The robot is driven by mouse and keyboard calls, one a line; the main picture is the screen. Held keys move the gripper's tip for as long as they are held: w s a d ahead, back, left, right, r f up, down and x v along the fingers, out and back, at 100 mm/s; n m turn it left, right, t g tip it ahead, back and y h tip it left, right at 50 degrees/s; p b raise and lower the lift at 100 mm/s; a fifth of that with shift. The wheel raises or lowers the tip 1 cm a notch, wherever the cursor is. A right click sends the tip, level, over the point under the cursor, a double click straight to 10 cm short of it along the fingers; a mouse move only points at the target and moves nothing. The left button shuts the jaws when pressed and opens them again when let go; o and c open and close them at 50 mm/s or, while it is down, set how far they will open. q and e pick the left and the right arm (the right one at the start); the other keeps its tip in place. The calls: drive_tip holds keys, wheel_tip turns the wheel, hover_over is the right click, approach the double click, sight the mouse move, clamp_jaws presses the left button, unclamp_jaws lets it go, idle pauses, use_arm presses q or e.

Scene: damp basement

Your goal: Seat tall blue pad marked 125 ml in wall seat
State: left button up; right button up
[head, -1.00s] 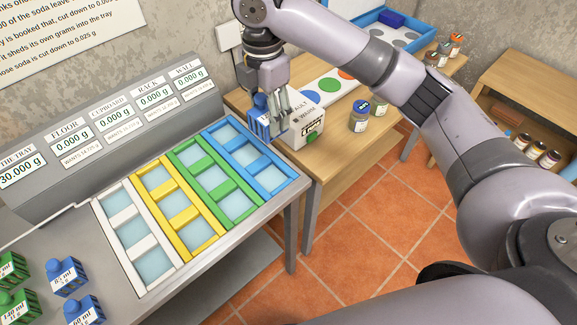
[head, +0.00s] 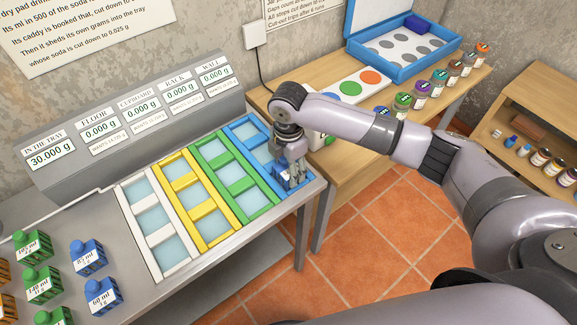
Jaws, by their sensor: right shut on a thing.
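The blue frame (head: 238,131), last on the right of the coloured frames, has pale compartments. The wall display (head: 214,76) above it reads 0.000 g. My right gripper (head: 293,180) is low over the near end of this blue frame, shut on a blue pad (head: 281,172). The gripper hides most of the pad and its label cannot be read now. I cannot tell whether the pad touches the seat's floor. My left gripper is not in view.
Green (head: 215,150), yellow (head: 190,182) and white (head: 152,218) frames lie alongside, their compartments empty. Blue pads (head: 103,296) and green pads (head: 40,285) stand at lower left. A wooden table (head: 345,150) with jars and a blue tray (head: 375,66) stands behind.

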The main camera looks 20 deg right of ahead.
drive_tip(key=shift+f, duration=0.2)
drive_tip(key=shift+f, duration=0.15)
drive_tip(key=shift+f, duration=0.1)
drive_tip(key=shift+s+f, duration=0.35)
drive_tip(key=o, duration=0.6)
drive_tip(key=shift+f, duration=0.1)
drive_tip(key=o, duration=0.5)
drive_tip(key=shift+w+f, duration=0.2)
drive_tip(key=shift+r, duration=0.15)
